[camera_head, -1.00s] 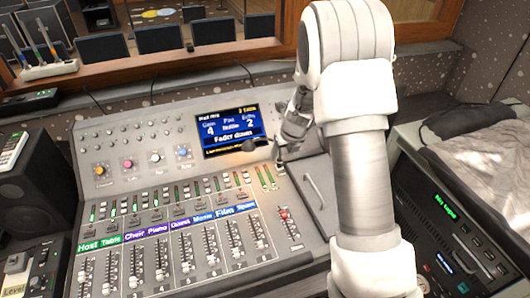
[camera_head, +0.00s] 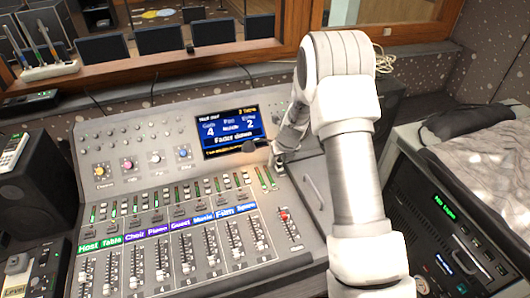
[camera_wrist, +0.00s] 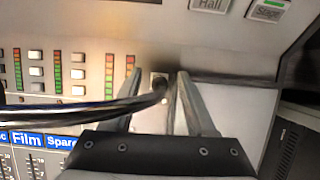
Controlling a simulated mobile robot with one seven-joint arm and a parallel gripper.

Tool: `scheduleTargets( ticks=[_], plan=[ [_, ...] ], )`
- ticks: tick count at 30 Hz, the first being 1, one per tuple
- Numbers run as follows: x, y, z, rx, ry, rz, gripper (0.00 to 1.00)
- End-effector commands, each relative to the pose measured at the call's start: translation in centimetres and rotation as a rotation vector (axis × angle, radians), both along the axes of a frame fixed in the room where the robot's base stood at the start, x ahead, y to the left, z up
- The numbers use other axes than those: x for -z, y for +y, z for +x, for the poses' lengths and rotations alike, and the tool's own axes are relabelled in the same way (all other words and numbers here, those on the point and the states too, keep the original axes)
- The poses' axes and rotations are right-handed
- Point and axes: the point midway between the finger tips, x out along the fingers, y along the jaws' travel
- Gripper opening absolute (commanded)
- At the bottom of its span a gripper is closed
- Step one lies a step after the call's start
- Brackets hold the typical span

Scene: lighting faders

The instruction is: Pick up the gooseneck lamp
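The gooseneck lamp is a thin black bent neck with a dark round head (camera_head: 248,146), standing at the top right of the mixing console (camera_head: 105,160), in front of its screen. In the wrist view its dark neck (camera_wrist: 90,112) runs from the left edge across the left finger to an end near the fingertips. My gripper (camera_head: 280,160) points down at the lamp's right end, close to the console surface. In the wrist view its two fingers (camera_wrist: 167,80) are apart, one on each side of the neck's end. Whether they touch it is unclear. My arm hides part of the console's right side.
A lit screen (camera_head: 230,131) stands just behind the lamp head. Faders and knobs fill the console to the left. A rack unit (camera_head: 450,235) stands at the right, with dark cloth on top. A black speaker (camera_head: 35,185) stands at the left. A wooden window ledge (camera_head: 170,63) runs behind.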

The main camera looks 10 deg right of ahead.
Motion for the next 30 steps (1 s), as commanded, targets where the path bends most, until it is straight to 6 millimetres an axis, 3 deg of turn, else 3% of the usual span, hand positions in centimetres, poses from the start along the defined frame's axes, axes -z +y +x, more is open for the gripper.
scheduleTargets(
  ticks=[1, 9, 23, 30],
  plan=[
    [0.0, 0.0, 0.0, 0.0, 0.0, 0.0, 0.45],
    [0.0, 0.0, 0.0, 0.0, 0.0, 0.0, 0.0],
    [-0.2, 0.0, 0.0, 0.0, -0.001, 0.0, 0.0],
    [-2.2, 0.0, 0.1, -0.001, -0.004, -0.001, 0.0]
  ],
)
